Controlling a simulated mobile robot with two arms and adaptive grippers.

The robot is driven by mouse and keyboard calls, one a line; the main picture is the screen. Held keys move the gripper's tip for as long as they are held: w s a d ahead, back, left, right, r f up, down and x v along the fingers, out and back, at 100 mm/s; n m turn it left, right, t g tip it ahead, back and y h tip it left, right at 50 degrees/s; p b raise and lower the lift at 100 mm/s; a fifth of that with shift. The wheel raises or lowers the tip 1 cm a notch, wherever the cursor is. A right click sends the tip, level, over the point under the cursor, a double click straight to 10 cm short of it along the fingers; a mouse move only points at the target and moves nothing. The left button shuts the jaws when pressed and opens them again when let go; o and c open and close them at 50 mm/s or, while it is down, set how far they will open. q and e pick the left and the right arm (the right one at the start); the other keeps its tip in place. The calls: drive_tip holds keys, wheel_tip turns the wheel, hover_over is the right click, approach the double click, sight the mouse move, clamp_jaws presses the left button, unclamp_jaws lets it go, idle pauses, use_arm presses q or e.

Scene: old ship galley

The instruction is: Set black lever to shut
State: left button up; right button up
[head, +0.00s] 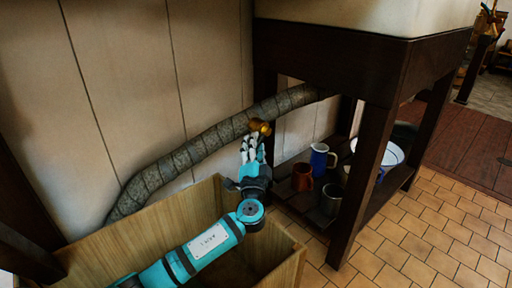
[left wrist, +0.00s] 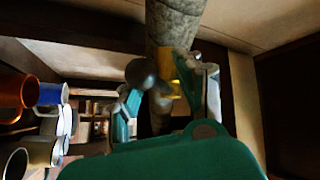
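A brass valve (head: 259,127) sits on a thick wrapped pipe (head: 205,146) along the wall. My left gripper (head: 251,143) reaches up to it from below, its fingertips close under the brass. In the left wrist view the brass body (left wrist: 187,76) shows between my fingers. A dark, rounded piece (left wrist: 140,73), which looks like the end of the black lever, is near the left finger. My left fingers (left wrist: 168,98) stand apart on either side of the valve. Contact with the lever cannot be made out, and the lever's angle is unclear. My right gripper is not in view.
A wooden crate (head: 289,267) stands below my left arm. Tiled floor (head: 425,230) lies open at right.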

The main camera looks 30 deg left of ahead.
use_arm(q)
drive_tip(key=v, duration=0.7)
drive_tip(key=shift+s, duration=0.2)
drive_tip(key=shift+d+f, duration=0.1)
